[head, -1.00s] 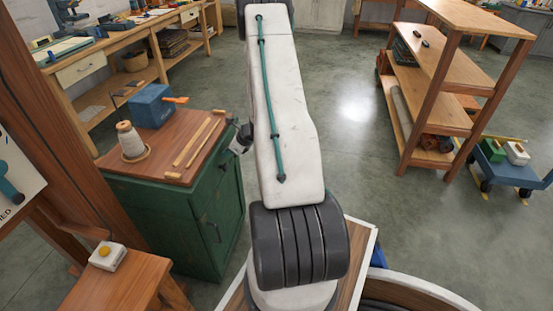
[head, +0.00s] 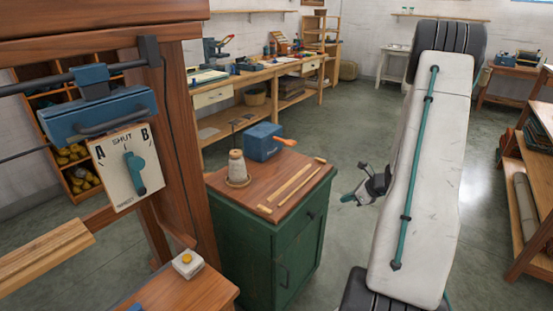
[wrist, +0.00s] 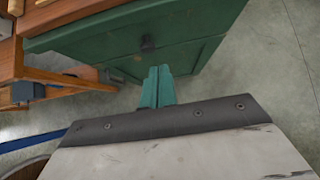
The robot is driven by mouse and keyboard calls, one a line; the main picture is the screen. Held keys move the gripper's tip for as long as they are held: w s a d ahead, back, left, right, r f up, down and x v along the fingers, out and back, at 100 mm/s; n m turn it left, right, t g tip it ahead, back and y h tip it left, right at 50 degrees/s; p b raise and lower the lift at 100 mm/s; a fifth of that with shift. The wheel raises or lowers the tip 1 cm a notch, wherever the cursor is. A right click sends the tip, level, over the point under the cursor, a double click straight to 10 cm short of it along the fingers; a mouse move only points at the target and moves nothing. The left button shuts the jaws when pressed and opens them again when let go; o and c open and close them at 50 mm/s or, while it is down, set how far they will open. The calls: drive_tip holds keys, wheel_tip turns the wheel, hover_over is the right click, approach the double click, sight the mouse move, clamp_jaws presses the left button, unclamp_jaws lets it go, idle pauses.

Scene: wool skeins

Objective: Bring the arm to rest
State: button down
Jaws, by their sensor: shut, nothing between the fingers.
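My arm (head: 425,170) rises on the right of the head view, a long white link with a teal line along it. In the wrist view the teal fingers (wrist: 157,86) are together and hold nothing. The green cabinet (wrist: 150,45) with its dark knob lies beyond them there; I cannot tell the exact gap.
The green cabinet (head: 289,245) bears a yarn cone (head: 237,167), a blue box (head: 263,141) and wooden strips. A lever plate (head: 125,168) marked A, SHUT and B hangs at left above a stool (head: 185,293) with a yellow-button box (head: 188,263). A wooden shelf (head: 530,190) stands at right.

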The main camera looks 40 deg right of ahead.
drive_tip(key=s+a+r+n+g+y, duration=0.2)
drive_tip(key=a+r+n+g, duration=0.2)
drive_tip(key=a+r+n, duration=0.65)
drive_tip(key=s+a+r+n+g+y, duration=0.25)
drive_tip(key=a+r+n, duration=0.45)
drive_tip(key=a, duration=0.7)
drive_tip(key=s+a+r+n+h, duration=0.3)
drive_tip(key=s+a+r+n, duration=0.3)
drive_tip(key=a, duration=0.3)
drive_tip(key=s+a+r+n+h, duration=0.4)
drive_tip(key=s+a+r+n, duration=0.3)
drive_tip(key=a+n, duration=0.1)
drive_tip(key=shift+s+a+r+n+g, duration=0.15)
drive_tip(key=shift+a+r+n+g, duration=0.2)
drive_tip(key=shift+n, duration=0.4)
